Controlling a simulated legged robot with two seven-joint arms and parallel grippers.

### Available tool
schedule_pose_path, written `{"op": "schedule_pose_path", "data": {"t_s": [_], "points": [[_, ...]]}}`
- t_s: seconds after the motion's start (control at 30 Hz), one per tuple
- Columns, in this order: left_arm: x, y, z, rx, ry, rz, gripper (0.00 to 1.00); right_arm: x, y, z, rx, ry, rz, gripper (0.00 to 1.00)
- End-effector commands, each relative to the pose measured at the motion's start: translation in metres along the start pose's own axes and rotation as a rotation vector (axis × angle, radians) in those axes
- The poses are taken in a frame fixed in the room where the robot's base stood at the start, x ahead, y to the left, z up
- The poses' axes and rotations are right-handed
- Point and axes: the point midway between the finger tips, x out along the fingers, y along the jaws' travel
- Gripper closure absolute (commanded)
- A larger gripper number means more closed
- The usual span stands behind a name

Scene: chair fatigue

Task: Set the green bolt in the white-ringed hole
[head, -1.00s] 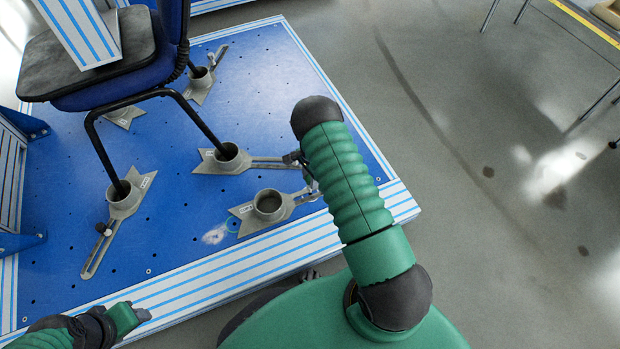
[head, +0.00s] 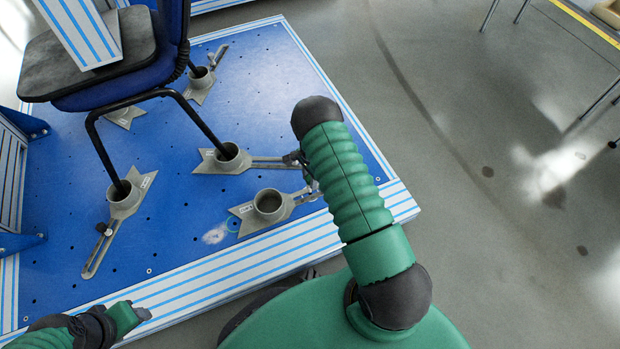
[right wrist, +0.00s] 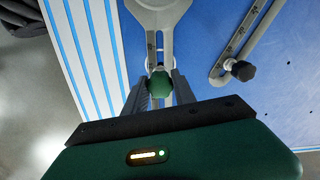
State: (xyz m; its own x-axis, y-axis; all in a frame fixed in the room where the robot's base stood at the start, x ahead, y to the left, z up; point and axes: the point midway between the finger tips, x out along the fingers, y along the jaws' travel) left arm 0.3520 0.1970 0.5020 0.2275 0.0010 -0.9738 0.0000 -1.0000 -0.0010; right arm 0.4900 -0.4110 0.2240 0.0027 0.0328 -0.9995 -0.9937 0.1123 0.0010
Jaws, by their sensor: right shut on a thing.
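The green bolt (right wrist: 160,83) shows in the right wrist view between the two fingers of my right gripper (right wrist: 160,97), which is shut on it. It is at the slotted arm of a grey cup bracket (right wrist: 160,12); I cannot tell whether its tip is in a hole. In the head view my right gripper (head: 304,168) is partly hidden behind my forearm, by the slotted arm of the front bracket (head: 268,207).
The blue platform (head: 190,263) has many small holes and a striped edge. A black-legged chair (head: 90,70) stands in several grey cups on it. A second bracket arm with a black knob (right wrist: 243,71) lies close to the right gripper.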

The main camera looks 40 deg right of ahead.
Motion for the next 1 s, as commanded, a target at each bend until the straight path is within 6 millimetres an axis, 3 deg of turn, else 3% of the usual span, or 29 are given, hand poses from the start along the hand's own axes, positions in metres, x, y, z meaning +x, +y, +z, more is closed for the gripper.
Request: {"op": "schedule_pose_path", "data": {"t_s": [1.0], "points": [[0.007, 0.000, 0.002, 0.000, 0.000, 0.000, 0.46, 0.011, 0.000, 0.000, 0.000, 0.000, 0.000, 1.00]]}}
